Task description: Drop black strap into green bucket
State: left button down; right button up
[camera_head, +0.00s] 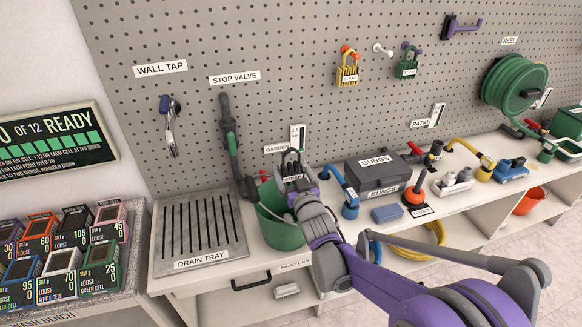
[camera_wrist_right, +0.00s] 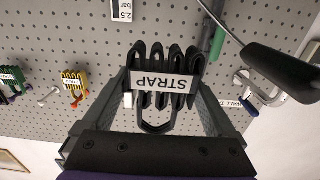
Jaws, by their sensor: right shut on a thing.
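The black strap (camera_wrist_right: 160,65) is a folded bundle with a white label reading STRAP, seen upside down in the right wrist view. My right gripper (camera_wrist_right: 165,85) is shut on it, with a finger at each side of the bundle. In the head view the strap (camera_head: 291,166) shows at the tip of my right gripper (camera_head: 296,184). The green bucket (camera_head: 275,232) stands on the bench, and the gripper and strap appear over its rim. The bucket's inside is largely hidden by my right arm. My left gripper is out of view.
A drain tray (camera_head: 197,250) lies left of the bucket.

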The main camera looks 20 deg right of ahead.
jog(key=o, duration=1)
jog(key=s, duration=1)
jog(key=shift+s+d+b, duration=0.15)
jog(key=shift+s+b, duration=0.2)
jog(key=shift+s, duration=0.05)
jog(key=s+f+g+p, duration=0.1)
jog(key=s+f+g, duration=0.2)
jog(key=s, duration=0.5)
jog(key=s+f+g+p, duration=0.1)
jog(key=s+f+g, duration=0.2)
jog(key=s, duration=0.6)
jog(key=s+f+g+p, duration=0.2)
jog(key=s+g, duration=0.4)
jog(key=s, duration=0.2)
jog(key=shift+s+f+g+h, duration=0.15)
jog(key=shift+f+g+h, duration=0.15)
jog(key=shift+f, duration=0.1)
